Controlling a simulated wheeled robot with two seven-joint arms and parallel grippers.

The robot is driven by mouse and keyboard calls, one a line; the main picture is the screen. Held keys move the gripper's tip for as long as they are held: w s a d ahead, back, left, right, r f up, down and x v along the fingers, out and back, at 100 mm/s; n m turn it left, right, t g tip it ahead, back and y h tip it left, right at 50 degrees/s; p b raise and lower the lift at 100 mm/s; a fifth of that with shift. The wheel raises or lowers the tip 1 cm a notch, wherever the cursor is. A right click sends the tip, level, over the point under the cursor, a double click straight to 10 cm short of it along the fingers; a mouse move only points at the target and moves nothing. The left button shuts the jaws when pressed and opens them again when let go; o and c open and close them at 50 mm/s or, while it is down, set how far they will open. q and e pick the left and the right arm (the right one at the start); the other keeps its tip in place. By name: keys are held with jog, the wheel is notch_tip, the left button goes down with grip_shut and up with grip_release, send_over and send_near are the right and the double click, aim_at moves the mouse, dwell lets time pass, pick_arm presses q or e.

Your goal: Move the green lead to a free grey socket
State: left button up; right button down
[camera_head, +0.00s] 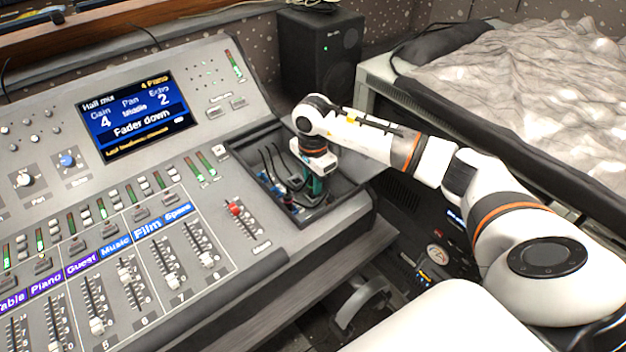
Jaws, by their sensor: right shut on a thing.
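My right gripper (314,170) points down over the recessed patch bay (246,153) at the right end of the mixing desk. It is shut on the green lead (314,186), whose green plug shows just below the fingers. Black leads (272,160) stand in the bay to the left of my gripper. The sockets are small and dark, and my gripper hides part of the bay, so I cannot tell which grey sockets are free or whether the green plug sits in one. My left gripper is not in view.
The desk's screen (137,113) reads "Fader down". Rows of faders (124,272) and a red-capped fader (235,208) lie left of the bay. A black speaker (320,55) stands behind it. A rack case with grey cloth (520,80) on top is at the right.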

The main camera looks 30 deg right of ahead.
jog(key=c, duration=1.1)
grip_release()
jog(key=shift+s+f, duration=0.15)
jog(key=shift+f, duration=0.1)
jog(key=shift+r, duration=0.1)
